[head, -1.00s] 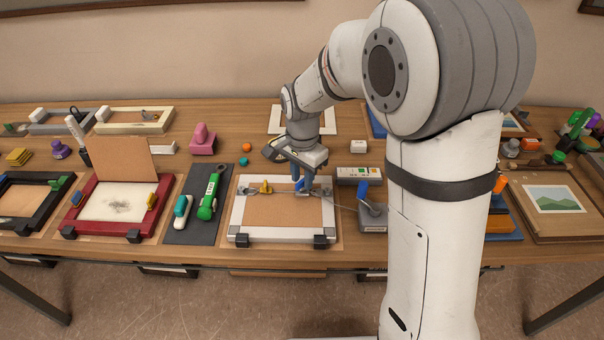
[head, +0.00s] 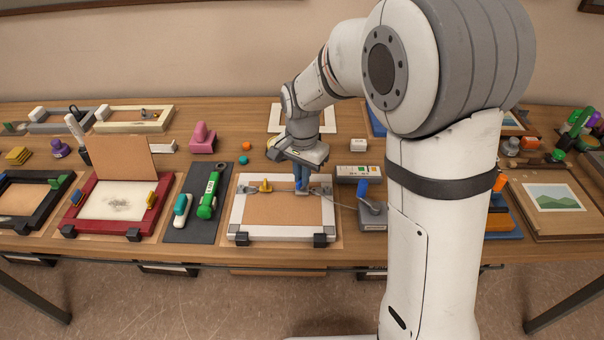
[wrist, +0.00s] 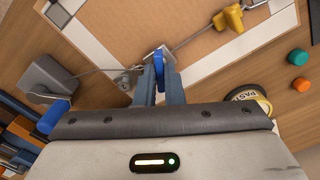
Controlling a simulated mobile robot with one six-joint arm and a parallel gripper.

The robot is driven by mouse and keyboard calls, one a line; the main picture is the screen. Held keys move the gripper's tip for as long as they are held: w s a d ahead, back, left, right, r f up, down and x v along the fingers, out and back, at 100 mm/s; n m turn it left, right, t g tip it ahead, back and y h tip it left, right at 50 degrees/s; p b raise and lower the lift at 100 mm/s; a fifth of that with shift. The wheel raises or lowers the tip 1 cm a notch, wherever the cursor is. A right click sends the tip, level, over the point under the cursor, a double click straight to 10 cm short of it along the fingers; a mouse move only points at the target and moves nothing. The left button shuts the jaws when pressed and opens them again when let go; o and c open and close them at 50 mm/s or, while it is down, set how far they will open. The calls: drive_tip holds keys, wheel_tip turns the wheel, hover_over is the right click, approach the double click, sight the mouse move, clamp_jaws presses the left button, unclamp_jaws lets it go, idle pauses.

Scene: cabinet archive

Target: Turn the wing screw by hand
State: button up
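A wing screw with a bright blue wing (wrist: 158,64) stands at the right side of a white frame (head: 238,218) with a brown backing board (head: 275,212). My gripper (head: 301,186) points down over that side of the frame. In the wrist view, the two blue-grey fingertips (wrist: 158,72) are shut on the blue wing, one on each side. The wing is mostly hidden by the fingers in the head view. A yellow wing piece (head: 265,187) sits at the frame's upper left, also seen in the wrist view (wrist: 230,18). A thin wire runs between the two fittings.
A grey box (head: 373,216) with a blue-handled crank (head: 363,187) stands right of the frame, its wire reaching the frame. A dark mat (head: 184,231) with a green tool (head: 209,197) lies left. An orange knob (head: 246,146) and teal knob (head: 244,160) lie behind.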

drive_tip(key=o, duration=0.5)
drive_tip(key=shift+c, duration=0.2)
drive_tip(key=shift+r+p, duration=2.2)
drive_tip(key=shift+r, duration=0.9)
drive_tip(key=shift+f, duration=0.1)
wheel_tip(320, 180, up, 8)
drive_tip(key=s+d+n+t, duration=0.1)
drive_tip(key=s+d+n, duration=0.2)
drive_tip(key=s+d, duration=0.4)
drive_tip(key=s+d+n+t, duration=0.2)
drive_tip(key=s+d, duration=0.5)
drive_tip(key=s, duration=0.5)
drive_tip(key=shift+s+n+b, duration=0.2)
drive_tip(key=shift+n+b, duration=0.25)
drive_tip(key=shift+n, duration=0.35)
